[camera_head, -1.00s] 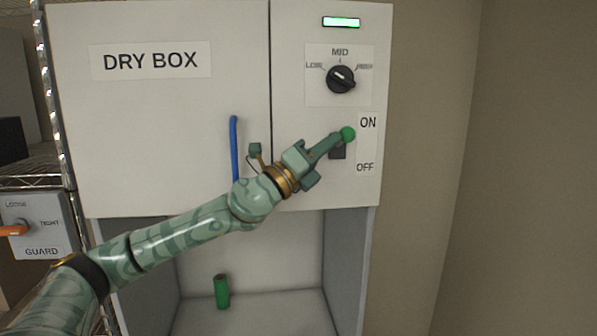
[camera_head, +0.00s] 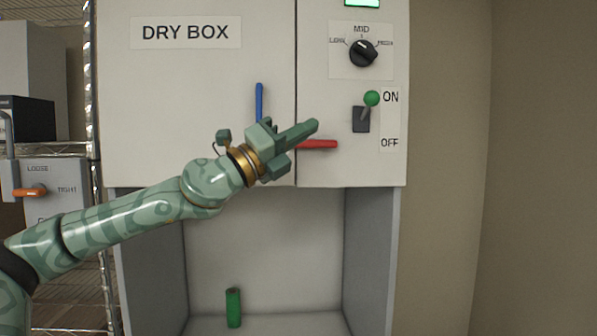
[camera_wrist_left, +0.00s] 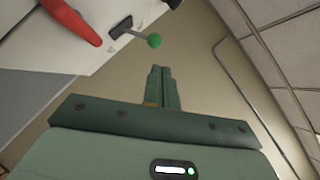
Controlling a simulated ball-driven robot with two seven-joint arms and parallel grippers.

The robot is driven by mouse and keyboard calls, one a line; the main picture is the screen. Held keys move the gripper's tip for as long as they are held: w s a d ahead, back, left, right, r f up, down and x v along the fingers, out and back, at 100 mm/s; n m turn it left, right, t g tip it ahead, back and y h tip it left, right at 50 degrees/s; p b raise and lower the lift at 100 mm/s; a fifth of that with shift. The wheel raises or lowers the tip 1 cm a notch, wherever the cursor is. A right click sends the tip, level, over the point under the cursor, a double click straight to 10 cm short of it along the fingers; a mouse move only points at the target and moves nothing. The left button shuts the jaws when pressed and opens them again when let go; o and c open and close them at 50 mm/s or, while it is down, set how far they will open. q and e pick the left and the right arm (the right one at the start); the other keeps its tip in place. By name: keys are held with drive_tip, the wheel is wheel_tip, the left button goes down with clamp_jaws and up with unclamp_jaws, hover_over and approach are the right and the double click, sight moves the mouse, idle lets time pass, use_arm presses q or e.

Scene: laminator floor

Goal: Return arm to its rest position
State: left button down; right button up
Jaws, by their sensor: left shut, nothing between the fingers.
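My left gripper (camera_head: 312,126) is shut and empty in front of the dry box (camera_head: 150,90), apart from the toggle switch. It also shows in the left wrist view (camera_wrist_left: 160,72), its fingers together. The toggle switch, with a green ball tip (camera_head: 371,98), points up toward ON; its ball shows in the left wrist view (camera_wrist_left: 155,41). A red handle (camera_head: 318,144) sticks out to the right just beyond the gripper, its left end hidden by it. A blue handle (camera_head: 259,102) stands upright on the left door. My right gripper is not in view.
A black knob (camera_head: 363,53) points near MID, below a lit green indicator (camera_head: 362,2). A green cylinder (camera_head: 233,307) stands in the open bay below. At left are a wire rack post (camera_head: 91,100) and a guard panel with an orange lever (camera_head: 31,192). Bare wall lies right.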

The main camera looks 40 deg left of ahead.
use_arm(q)
drive_tip(key=b, duration=0.1)
drive_tip(key=s+b, duration=0.1)
drive_tip(key=b, duration=0.1)
drive_tip(key=shift+s+a+f, duration=0.1)
drive_tip(key=shift+a+f, duration=0.05)
drive_tip(key=shift+f, duration=0.2)
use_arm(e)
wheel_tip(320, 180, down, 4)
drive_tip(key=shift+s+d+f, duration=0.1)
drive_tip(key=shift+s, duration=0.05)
